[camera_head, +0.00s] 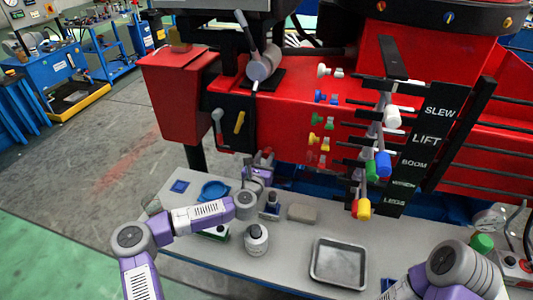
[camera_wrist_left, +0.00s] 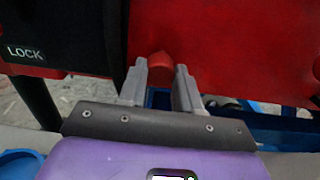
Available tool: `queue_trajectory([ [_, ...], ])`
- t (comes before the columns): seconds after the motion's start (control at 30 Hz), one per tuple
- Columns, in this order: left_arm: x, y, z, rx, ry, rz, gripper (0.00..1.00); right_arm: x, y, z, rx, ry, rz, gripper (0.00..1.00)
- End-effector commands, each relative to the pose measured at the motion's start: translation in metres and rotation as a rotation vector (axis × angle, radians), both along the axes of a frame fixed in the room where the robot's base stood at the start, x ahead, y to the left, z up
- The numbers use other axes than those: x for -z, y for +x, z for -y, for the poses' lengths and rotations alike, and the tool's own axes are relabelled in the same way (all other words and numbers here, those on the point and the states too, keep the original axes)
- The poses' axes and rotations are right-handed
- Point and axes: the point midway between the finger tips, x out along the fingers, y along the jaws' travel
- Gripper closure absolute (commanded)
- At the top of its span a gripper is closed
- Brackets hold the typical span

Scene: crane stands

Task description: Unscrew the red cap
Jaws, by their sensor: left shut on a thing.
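The red cap (camera_wrist_left: 160,66) shows in the left wrist view, between the grey fingers of my left gripper (camera_wrist_left: 160,80), against the red machine body. The gripper is shut on the cap. The fingers stand on both sides of it, and what lies behind it is hidden. In the head view my left gripper (camera_head: 265,157) is at the lower front of the red crane body (camera_head: 290,120), above the back edge of the bench. The cap cannot be picked out clearly there. My right arm enters at the lower right, but its gripper is not in view.
Levers with coloured knobs (camera_head: 362,209) hang over the bench at the right. A green knob (camera_head: 482,242) stands at far right.

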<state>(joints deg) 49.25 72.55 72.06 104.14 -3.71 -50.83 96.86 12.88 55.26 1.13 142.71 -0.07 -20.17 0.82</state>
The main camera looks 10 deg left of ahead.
Motion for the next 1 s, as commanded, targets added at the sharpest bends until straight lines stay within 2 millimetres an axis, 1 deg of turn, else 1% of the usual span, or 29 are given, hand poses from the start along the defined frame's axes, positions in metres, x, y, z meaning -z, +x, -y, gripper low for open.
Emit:
queue_trajectory([
  [0.5,0.001,-0.002,0.001,0.001,-0.012,0.000,1.00,0.002,0.000,0.000,0.000,0.000,0.000,1.00],
  [0.57,0.003,-0.002,0.001,0.001,-0.062,-0.002,1.00,0.007,0.000,0.000,0.000,0.000,0.000,1.00],
  [0.7,0.006,-0.002,0.001,0.002,-0.280,-0.010,1.00,0.023,0.000,0.000,0.000,0.000,0.000,1.00],
  [0.8,0.004,-0.002,0.001,0.002,-0.406,-0.015,1.00,0.029,0.000,0.000,0.000,0.000,0.000,1.00],
  [0.9,0.002,-0.002,0.000,0.002,-0.455,-0.016,1.00,0.030,0.000,0.000,0.000,0.000,0.000,1.00],
  [1.0,0.001,-0.002,0.000,0.001,-0.455,-0.017,1.00,0.029,0.000,0.000,0.000,0.000,0.000,1.00],
])
